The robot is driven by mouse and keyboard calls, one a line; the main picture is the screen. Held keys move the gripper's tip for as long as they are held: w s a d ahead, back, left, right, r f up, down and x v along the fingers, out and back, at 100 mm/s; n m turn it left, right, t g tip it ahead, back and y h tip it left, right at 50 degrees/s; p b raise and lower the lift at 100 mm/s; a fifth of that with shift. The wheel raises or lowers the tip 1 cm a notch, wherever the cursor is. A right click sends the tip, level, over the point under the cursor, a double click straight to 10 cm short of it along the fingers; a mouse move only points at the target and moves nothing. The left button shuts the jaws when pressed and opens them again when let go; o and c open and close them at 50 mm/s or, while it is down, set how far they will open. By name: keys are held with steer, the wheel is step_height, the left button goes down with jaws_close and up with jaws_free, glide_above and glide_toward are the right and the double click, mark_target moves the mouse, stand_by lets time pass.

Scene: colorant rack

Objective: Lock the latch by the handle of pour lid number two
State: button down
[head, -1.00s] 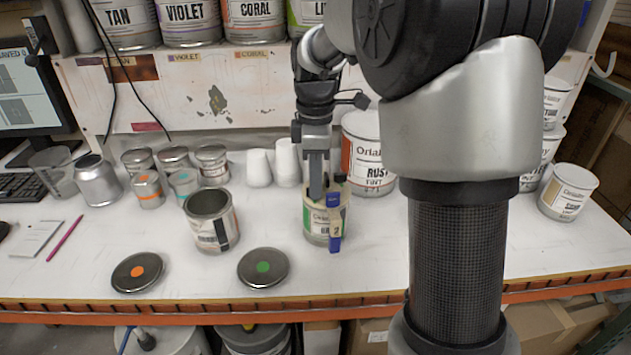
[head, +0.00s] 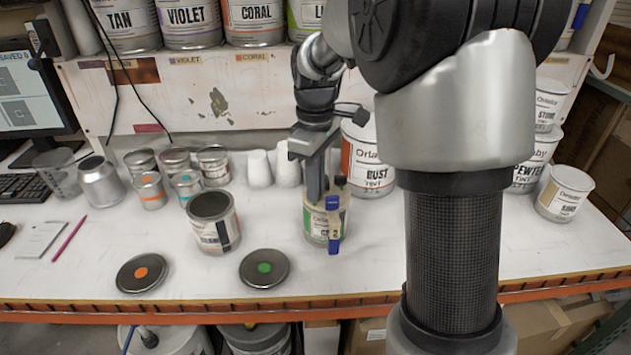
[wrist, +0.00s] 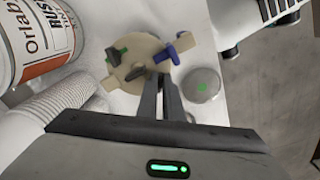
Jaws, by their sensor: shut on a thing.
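The beige pour lid (wrist: 145,52) sits on a small can (head: 312,226) with a green and white label. A tan tab marked with a 2 (head: 335,229) hangs toward the front of the can. A blue latch piece (wrist: 172,50) lies by the lid's tan tab; its blue top also shows in the head view (head: 333,202). Dark and green latch parts (wrist: 120,54) sit on the lid's other side. My gripper (wrist: 158,80) reaches down at the lid's edge, with its fingers close together on a small part there. The fingers hide what is pinched.
A large RUST can (head: 362,160) stands close behind on the right, with white cups (head: 288,165) behind. An open can (head: 213,222) stands to the left. Two loose lids, orange-dotted (head: 142,273) and green-dotted (head: 264,268), lie in front. The right front bench is clear.

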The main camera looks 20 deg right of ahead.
steer(key=m+p, duration=0.1)
steer(key=m, duration=0.3)
steer(key=shift+s+a+m, duration=0.1)
steer(key=shift+m, duration=0.2)
steer(key=shift+m+p, duration=0.55)
steer(key=shift+m, duration=1.35)
steer(key=c, duration=1.9)
jaws_free()
steer(key=shift+r, duration=0.1)
step_height(320, 180, up, 17)
steer(key=p, duration=0.1)
steer(key=shift+r+p, duration=0.15)
steer(key=shift+p, duration=0.15)
